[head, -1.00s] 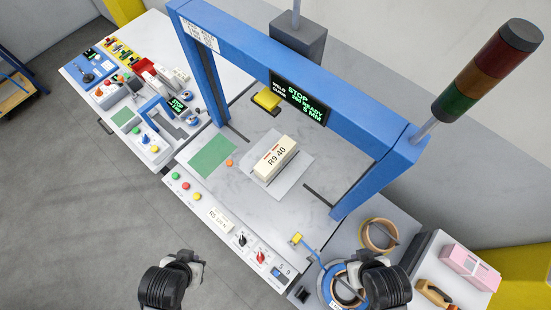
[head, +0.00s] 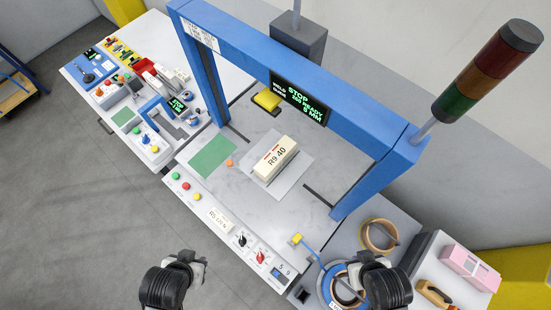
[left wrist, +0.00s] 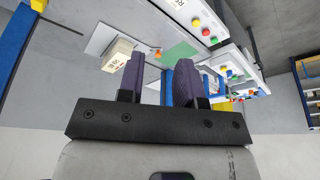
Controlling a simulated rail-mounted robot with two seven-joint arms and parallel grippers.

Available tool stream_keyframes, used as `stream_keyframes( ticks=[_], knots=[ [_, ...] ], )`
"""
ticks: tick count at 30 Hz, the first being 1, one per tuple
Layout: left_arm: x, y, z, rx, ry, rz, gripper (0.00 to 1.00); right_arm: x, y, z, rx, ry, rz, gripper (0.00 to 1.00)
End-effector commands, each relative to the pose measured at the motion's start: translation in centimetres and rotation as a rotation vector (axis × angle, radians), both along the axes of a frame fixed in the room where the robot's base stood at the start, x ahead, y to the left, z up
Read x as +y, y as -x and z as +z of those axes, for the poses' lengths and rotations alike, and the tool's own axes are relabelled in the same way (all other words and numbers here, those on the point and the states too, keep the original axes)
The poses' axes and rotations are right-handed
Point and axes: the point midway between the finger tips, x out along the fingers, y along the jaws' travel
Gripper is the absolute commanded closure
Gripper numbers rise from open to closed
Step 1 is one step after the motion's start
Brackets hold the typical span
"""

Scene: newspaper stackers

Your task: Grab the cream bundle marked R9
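The cream bundle marked R9 40 (head: 275,158) lies on a light grey square plate (head: 293,180) under the blue gantry frame. It also shows in the left wrist view (left wrist: 118,54), left of the fingers. My left gripper (left wrist: 166,78) has its two dark fingers apart with nothing between them, clear of the bundle. In the head view my left arm (head: 172,281) shows at the bottom, short of the table; its fingertips cannot be made out there. My right arm (head: 378,283) is at the bottom right over the tape rolls; its fingers are hidden.
The blue gantry (head: 290,65) spans the bundle, with a yellow block (head: 267,100) hanging behind it. A green mat (head: 213,157) and a small orange piece (head: 229,163) lie left. A button panel (head: 217,221) runs along the front edge. Tape rolls (head: 379,234) stand right.

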Motion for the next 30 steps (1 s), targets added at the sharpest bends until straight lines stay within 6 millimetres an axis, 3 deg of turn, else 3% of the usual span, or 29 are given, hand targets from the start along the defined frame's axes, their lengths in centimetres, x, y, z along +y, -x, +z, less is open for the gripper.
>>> stream_keyframes(
  ticks=[2,21,27,30],
  knots=[
    [0.0,0.0,0.0,0.000,-0.001,-0.001,0.60,0.0,0.0,0.0,0.000,0.001,0.001,1.00],
    [0.4,0.0,0.0,0.000,-0.013,-0.008,0.00,0.2,0.0,0.0,-0.001,-0.006,-0.003,1.00],
    [0.1,0.0,-0.1,0.000,-0.004,-0.001,0.00,0.3,-0.1,0.0,-0.001,-0.008,-0.006,1.00],
    [0.1,-1.2,-0.4,-0.028,-0.003,-0.001,0.00,0.3,-0.1,-0.9,-0.003,-0.010,-0.005,1.00]
  ],
)
